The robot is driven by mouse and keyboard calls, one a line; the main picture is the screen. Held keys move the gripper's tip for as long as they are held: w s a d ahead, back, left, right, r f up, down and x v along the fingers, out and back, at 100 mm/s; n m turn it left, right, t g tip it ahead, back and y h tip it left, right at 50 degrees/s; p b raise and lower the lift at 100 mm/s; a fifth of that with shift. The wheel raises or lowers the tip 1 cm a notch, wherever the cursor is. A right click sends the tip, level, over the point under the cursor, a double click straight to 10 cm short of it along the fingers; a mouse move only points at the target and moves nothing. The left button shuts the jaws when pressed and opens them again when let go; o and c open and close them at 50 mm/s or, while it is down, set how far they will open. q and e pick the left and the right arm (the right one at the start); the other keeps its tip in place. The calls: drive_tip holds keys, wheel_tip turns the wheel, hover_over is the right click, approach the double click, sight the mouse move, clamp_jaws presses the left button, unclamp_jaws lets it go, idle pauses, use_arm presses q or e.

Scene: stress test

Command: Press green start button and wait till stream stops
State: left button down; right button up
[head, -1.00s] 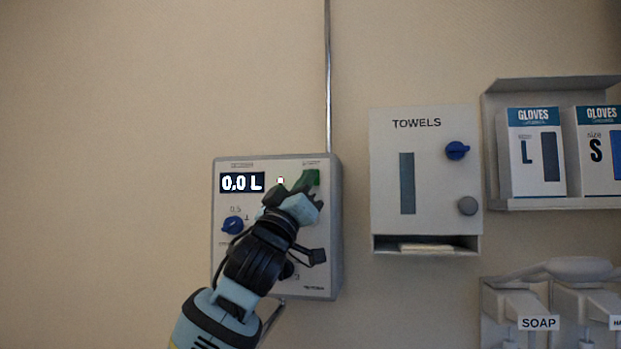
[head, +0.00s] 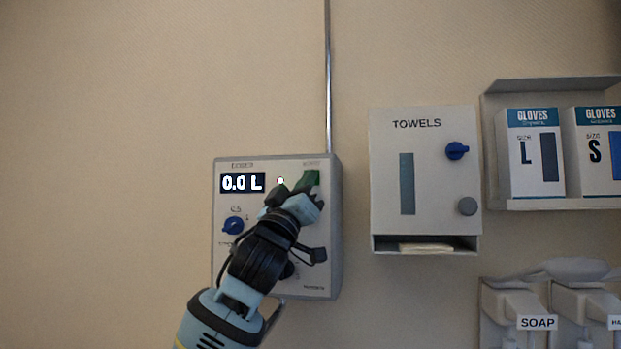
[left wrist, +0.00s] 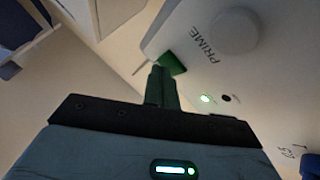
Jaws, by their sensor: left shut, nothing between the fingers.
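A grey dispenser box (head: 328,240) is mounted on the wall. The green button (head: 312,179) is at the box's upper right, partly covered by my left gripper (head: 303,186). In the left wrist view my shut, empty fingers (left wrist: 160,80) are right at the green button (left wrist: 173,62); I cannot tell whether they touch it. A green light (left wrist: 206,98) glows near it. My right gripper is not in view.
A blue knob (head: 233,225) sits on the box's left side. A towel dispenser (head: 385,165), a glove holder (head: 550,204) and soap dispensers (head: 520,300) are to the right. A thin pipe (head: 328,80) runs up from the box. The wall at left is bare.

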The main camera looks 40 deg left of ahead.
use_arm(q)
drive_tip(key=shift+s, duration=0.1)
drive_tip(key=shift+s+d+f, duration=0.1)
drive_tip(key=shift+s+d, duration=0.3)
drive_tip(key=shift+s, duration=0.2)
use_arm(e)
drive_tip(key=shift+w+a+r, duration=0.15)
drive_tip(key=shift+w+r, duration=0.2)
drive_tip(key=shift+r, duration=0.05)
